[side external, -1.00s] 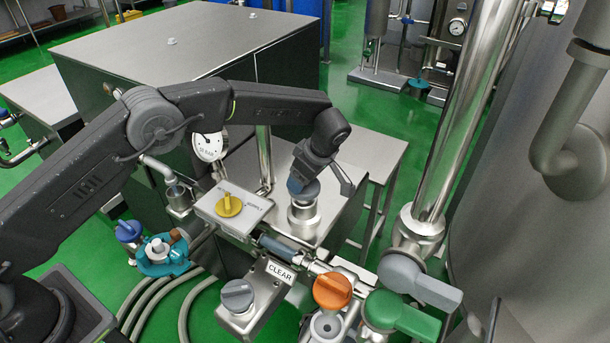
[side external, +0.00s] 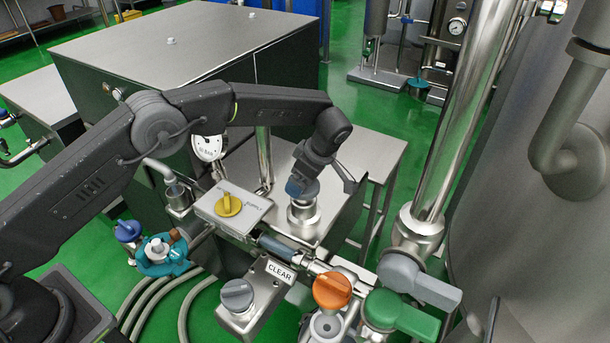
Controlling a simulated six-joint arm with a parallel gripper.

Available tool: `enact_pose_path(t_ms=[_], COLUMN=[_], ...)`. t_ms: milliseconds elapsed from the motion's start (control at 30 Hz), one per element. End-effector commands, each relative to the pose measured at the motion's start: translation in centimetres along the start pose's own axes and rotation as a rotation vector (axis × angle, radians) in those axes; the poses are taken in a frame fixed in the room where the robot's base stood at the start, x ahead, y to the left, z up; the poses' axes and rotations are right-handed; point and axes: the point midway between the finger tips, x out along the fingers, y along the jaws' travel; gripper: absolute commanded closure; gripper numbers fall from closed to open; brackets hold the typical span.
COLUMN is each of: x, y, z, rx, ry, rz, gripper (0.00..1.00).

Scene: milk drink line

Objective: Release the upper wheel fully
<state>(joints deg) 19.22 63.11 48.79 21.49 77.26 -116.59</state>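A blue-grey wheel (side external: 302,191) sits on top of a short silver cylinder at the right of the steel bench. It appears to be the upper wheel, though no label shows. My gripper (side external: 320,179) is right over it, pointing down. One dark finger shows at the right of the wheel and stands a little out from it. The other finger is hidden, so I cannot tell whether the gripper is holding the wheel or how far the wheel is turned.
A yellow knob (side external: 228,205) on a plate, a grey knob (side external: 237,295) beside the CLEAR label, an orange knob (side external: 332,290) and a green handle (side external: 400,317) stand in front. A grey handle (side external: 418,281) and a thick steel pipe (side external: 455,120) are at the right.

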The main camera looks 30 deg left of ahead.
Motion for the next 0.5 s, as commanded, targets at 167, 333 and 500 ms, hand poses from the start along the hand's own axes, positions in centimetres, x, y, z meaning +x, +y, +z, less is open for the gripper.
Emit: enact_pose_path(t_ms=[167, 333, 500], x=[-0.1, -0.5, -2.9], y=[0.1, 0.1, 0.1], z=[-0.1, -0.1, -0.1], rx=[0.0, -0.001, -0.001], ry=[0.001, 0.001, -0.001], rz=[0.002, 0.003, 0.007], gripper=[0.02, 0.02, 0.02])
